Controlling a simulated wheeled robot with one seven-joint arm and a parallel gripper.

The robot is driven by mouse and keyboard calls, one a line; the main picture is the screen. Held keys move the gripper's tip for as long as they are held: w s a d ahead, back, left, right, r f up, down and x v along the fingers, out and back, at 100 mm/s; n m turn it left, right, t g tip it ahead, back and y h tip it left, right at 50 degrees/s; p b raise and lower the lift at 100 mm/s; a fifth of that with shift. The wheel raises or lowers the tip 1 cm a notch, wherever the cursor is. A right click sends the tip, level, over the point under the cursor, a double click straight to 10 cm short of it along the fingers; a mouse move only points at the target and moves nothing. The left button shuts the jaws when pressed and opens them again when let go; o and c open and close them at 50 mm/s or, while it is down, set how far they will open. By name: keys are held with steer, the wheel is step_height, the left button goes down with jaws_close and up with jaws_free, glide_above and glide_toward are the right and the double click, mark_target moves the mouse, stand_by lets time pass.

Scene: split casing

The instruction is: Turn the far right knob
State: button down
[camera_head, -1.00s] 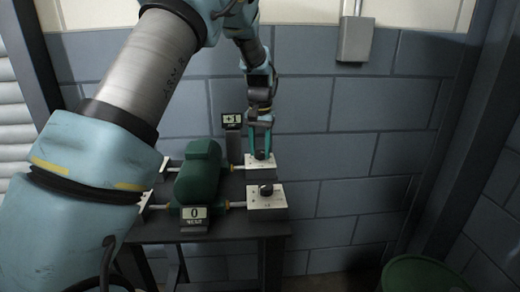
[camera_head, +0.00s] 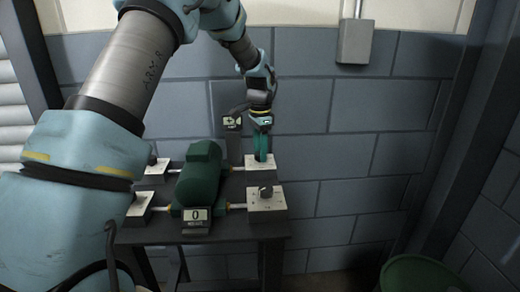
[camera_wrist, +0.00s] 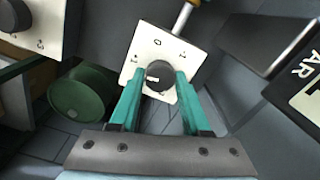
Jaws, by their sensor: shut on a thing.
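The far right knob (camera_wrist: 159,75) is black and round with a white mark, on a white numbered plate (camera_head: 262,166). In the wrist view my gripper (camera_wrist: 160,78) has its two green fingers on either side of the knob, shut on it. In the head view my gripper (camera_head: 263,155) points down onto the far right plate and hides the knob. The near right knob (camera_head: 266,191) stands free on its own white plate. The green casing (camera_head: 200,172) lies left of both right plates.
A near display (camera_head: 196,214) reads 0. A far display (camera_head: 232,121) stands behind the casing; its reading is unclear. Two white plates with knobs sit on the left. A green drum (camera_head: 420,274) stands at lower right. A grey wall box (camera_head: 355,41) hangs above right.

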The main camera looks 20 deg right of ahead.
steer(key=shift+m, duration=1)
steer(key=shift+d, duration=0.1)
steer(key=shift+c, duration=1.8)
jaws_free()
steer(key=shift+r, duration=0.1)
step_height(320, 180, up, 11)
steer(key=b, duration=0.1)
steer(key=shift+b, duration=0.3)
steer(key=shift+s+f, duration=0.1)
steer(key=shift+f, duration=0.1)
